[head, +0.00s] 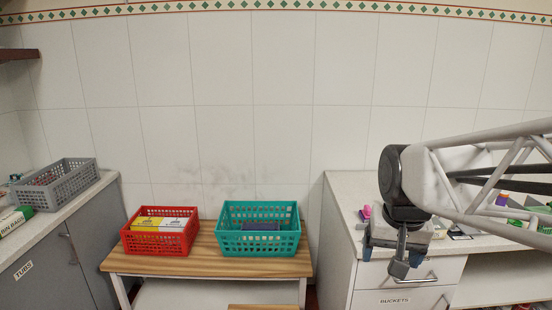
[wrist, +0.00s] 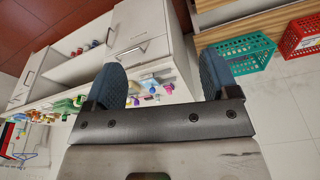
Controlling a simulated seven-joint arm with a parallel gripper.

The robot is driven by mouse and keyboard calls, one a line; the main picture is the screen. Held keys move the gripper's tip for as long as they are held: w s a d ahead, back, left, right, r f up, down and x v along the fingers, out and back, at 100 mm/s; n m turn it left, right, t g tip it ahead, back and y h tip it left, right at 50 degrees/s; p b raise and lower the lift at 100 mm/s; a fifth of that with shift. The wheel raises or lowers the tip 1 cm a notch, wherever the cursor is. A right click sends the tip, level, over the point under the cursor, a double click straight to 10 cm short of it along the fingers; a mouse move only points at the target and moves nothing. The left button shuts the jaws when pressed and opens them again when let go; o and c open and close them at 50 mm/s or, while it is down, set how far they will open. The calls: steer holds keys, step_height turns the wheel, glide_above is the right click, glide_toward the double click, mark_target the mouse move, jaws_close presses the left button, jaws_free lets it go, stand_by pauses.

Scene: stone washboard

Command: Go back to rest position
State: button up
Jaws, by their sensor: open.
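My gripper (head: 392,247) hangs at the right in the head view, in front of the white cabinet, pointing down. In the wrist view my gripper (wrist: 160,82) shows two dark blue fingers spread apart with nothing between them. It is open and empty. It is clear of both baskets, to the right of them in the head view.
A red basket (head: 127,237) with yellow and white boxes and a teal basket (head: 230,240) with a dark item stand on a wooden table (head: 205,262). A grey basket (head: 60,191) sits on the left counter. The right counter (head: 345,205) holds several small items.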

steer(key=s+a+f+n, duration=0.2)
steer(key=s+f, duration=0.3)
steer(key=s, duration=0.6)
steer(key=shift+a+f, duration=0.25)
steer(key=shift+a, duration=0.1)
